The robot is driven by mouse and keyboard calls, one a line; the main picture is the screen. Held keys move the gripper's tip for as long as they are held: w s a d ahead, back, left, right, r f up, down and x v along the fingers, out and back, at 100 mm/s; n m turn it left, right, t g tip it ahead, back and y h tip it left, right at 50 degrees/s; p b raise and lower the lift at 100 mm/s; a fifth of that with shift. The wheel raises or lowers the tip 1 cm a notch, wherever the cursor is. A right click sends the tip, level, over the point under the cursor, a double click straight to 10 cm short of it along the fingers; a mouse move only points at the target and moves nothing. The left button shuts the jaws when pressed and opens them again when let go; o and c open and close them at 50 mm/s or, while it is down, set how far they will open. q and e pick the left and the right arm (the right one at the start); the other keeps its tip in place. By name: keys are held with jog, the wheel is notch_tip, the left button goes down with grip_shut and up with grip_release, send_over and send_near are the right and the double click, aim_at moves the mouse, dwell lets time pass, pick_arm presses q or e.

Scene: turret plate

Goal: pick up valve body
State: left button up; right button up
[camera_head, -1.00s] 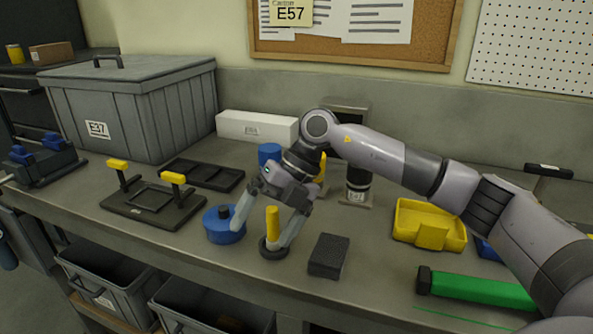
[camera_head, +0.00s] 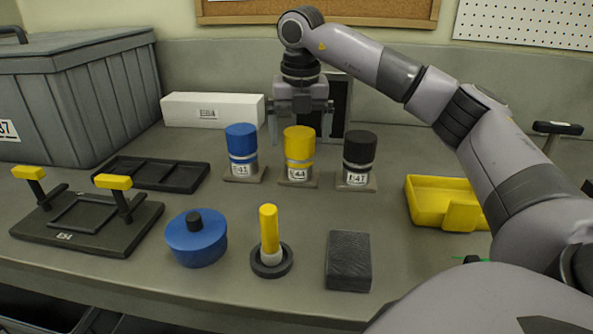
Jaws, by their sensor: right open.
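Nothing is marked as the valve body by name. Three upright capped cylinders stand in a row on small labelled bases: a blue-topped one (camera_head: 241,142), a yellow-topped one (camera_head: 299,144) and a black-topped one (camera_head: 359,149). My right gripper (camera_head: 300,138) points down, open and empty. Its fingers appear to either side of the yellow top, at about the height of that top. I cannot tell whether it is above or behind that cylinder. My left gripper is not in view.
In front are a round blue lidded pot (camera_head: 196,242), a yellow post in a black ring (camera_head: 269,233) and a dark block (camera_head: 348,262). A yellow bin (camera_head: 440,204) stands right. A black yellow-handled fixture (camera_head: 80,228) stands left. A white box (camera_head: 212,109) is behind.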

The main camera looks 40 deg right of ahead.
aim_at(299, 150)
jog(key=f, duration=0.5)
jog(key=shift+w+d, duration=0.25)
jog(key=c, duration=1.6)
jog(key=shift+r, duration=0.1)
